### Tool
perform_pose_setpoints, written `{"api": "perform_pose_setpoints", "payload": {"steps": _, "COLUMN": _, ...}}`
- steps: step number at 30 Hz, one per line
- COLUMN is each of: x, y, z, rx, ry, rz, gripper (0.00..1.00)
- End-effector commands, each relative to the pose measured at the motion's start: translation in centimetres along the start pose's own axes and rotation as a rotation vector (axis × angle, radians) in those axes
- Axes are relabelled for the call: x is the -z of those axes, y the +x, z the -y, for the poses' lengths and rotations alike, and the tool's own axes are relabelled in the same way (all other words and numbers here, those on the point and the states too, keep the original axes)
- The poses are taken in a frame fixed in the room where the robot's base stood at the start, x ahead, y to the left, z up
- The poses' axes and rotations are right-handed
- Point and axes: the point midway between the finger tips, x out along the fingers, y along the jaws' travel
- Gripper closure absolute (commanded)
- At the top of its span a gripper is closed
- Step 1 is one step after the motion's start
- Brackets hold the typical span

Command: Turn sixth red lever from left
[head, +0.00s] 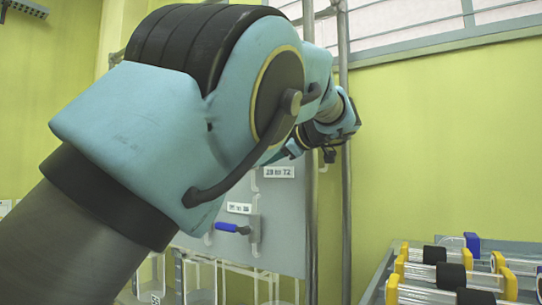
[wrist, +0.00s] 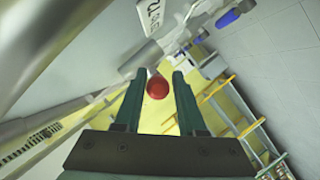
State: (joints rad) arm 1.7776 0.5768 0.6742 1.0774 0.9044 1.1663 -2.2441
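In the wrist view, my gripper (wrist: 159,74) is open, with its two dark green fingers apart. A round red end, apparently of a red lever (wrist: 157,88), shows between the fingers near their tips. A narrow gap shows on each side of it, so the fingers do not appear closed on it. The rest of this lever is hidden, and I cannot tell which in the row it is. In the head view my own arm covers much of the scene, and no red lever is visible.
In the head view, a blue-handled lever (head: 232,228) sits on a grey panel (head: 283,225) with white labels. A metal upright (head: 345,210) stands beside the panel. A rack of glass tubes with yellow and black caps (head: 450,275) is at the lower right. Blue handles (wrist: 227,18) show in the wrist view.

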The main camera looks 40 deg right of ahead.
Motion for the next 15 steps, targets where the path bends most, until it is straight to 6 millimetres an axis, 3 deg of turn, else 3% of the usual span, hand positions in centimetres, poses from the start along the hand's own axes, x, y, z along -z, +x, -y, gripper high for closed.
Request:
{"api": "perform_pose_setpoints", "payload": {"steps": 5, "x": 0.05, "y": -0.02, "z": -0.05, "rx": -0.001, "ry": -0.002, "rz": 0.000, "gripper": 0.39}}
{"api": "perform_pose_setpoints", "payload": {"steps": 15, "x": 0.05, "y": -0.67, "z": -0.11, "rx": -0.003, "ry": -0.003, "rz": 0.002, "gripper": 0.39}}
